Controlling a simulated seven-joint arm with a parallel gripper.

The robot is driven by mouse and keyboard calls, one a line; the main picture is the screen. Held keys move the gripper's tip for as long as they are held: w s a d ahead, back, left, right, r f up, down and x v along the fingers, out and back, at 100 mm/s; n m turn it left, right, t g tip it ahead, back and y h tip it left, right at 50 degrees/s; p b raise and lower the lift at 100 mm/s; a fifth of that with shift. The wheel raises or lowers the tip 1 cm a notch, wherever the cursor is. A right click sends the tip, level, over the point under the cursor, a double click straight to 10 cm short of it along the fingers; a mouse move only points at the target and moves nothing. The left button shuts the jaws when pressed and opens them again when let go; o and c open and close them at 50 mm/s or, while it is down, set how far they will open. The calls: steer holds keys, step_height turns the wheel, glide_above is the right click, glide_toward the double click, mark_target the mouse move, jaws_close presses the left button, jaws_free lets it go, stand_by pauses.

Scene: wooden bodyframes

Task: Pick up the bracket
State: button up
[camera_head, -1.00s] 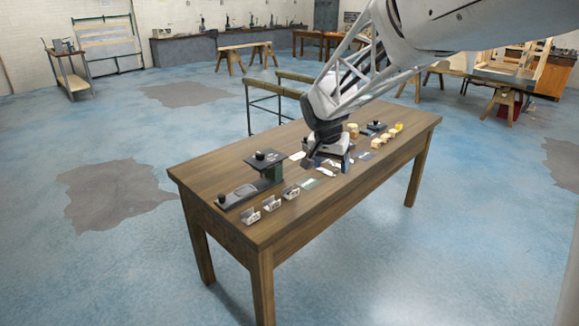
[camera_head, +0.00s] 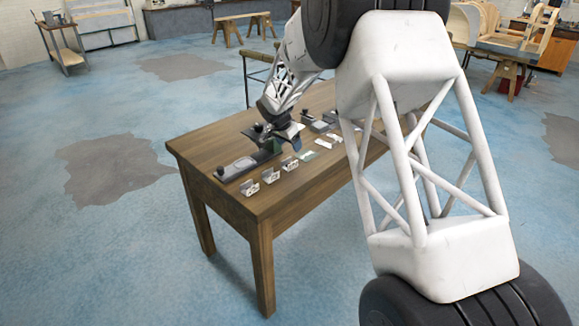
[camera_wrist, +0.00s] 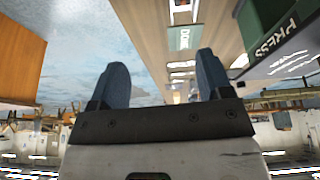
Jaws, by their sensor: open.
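Several small grey-and-white pieces stand in a row along the table's near edge in the head view, one of them the nearest piece (camera_head: 249,188). They look like brackets or small holders; I cannot tell which. My gripper (camera_head: 290,132) is above the table beside the press, partly hidden by its own wrist. In the wrist view its two blue fingers (camera_wrist: 161,62) stand wide apart with nothing between them. A small white piece (camera_wrist: 181,6) shows beyond the fingers at the top edge. No piece is clearly identifiable as the bracket.
A green DONE plate (camera_wrist: 180,38) lies on the wooden table (camera_head: 225,150). My arm covers the table's right part.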

mark_target(289, 159)
steer(key=shift+m, duration=0.3)
steer(key=w+a+f, duration=0.1)
steer(key=f, duration=0.1)
steer(key=w+a+f, duration=0.1)
steer(key=w+f, duration=0.1)
steer(key=shift+a, duration=0.15)
steer(key=shift+x, duration=1.25)
steer(key=shift+f, duration=0.1)
steer(key=shift+x, duration=2.55)
steer(key=c, duration=1.1)
steer(key=shift+r, duration=0.2)
